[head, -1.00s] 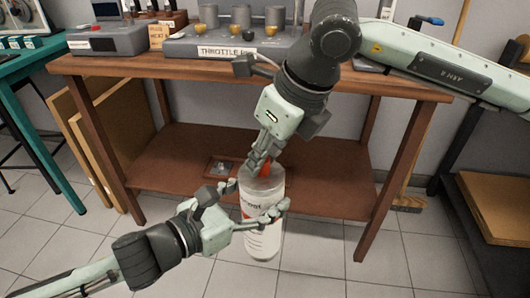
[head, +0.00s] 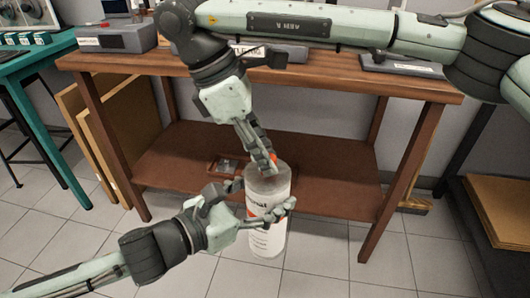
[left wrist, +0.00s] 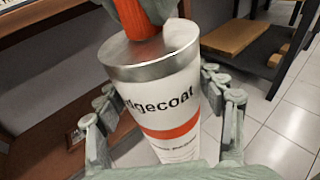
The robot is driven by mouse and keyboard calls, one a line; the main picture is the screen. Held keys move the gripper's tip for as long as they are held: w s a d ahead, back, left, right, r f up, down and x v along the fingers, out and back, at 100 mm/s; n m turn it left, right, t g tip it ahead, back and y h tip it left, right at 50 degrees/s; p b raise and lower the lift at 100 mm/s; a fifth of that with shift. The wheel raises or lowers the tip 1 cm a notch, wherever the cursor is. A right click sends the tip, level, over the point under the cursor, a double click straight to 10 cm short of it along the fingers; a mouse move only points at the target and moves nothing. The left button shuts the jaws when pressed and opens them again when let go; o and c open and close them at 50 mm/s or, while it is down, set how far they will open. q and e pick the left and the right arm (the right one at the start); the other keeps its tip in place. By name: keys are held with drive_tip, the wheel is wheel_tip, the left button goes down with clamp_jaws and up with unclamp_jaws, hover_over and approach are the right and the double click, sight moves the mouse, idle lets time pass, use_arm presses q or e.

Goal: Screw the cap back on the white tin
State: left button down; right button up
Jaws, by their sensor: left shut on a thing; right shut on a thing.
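The white tin (head: 267,238) has a grey metal top and an orange band. It is held upright or nearly so in front of the bench. My left gripper (head: 266,207) is shut around the tin's body; its fingers also show on both sides of the tin (left wrist: 168,108) in the left wrist view. The orange-red cap (head: 273,159) is at the tin's top, and it also shows in the left wrist view (left wrist: 146,50). My right gripper (head: 265,158) is shut on the cap from above. Its fingers partly hide the cap, and I cannot tell how far the threads are engaged.
A wooden bench (head: 300,75) with a lower shelf (head: 185,150) stands behind the tin. A small tray (head: 222,166) lies on that shelf. Cardboard panels (head: 100,130) lean at the left. Tiled floor (head: 330,262) lies open in front.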

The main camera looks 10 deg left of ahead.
drive_tip(key=o, duration=0.7)
drive_tip(key=shift+o, duration=0.2)
drive_tip(key=shift+r, duration=2.3)
drive_tip(key=shift+c, duration=0.4)
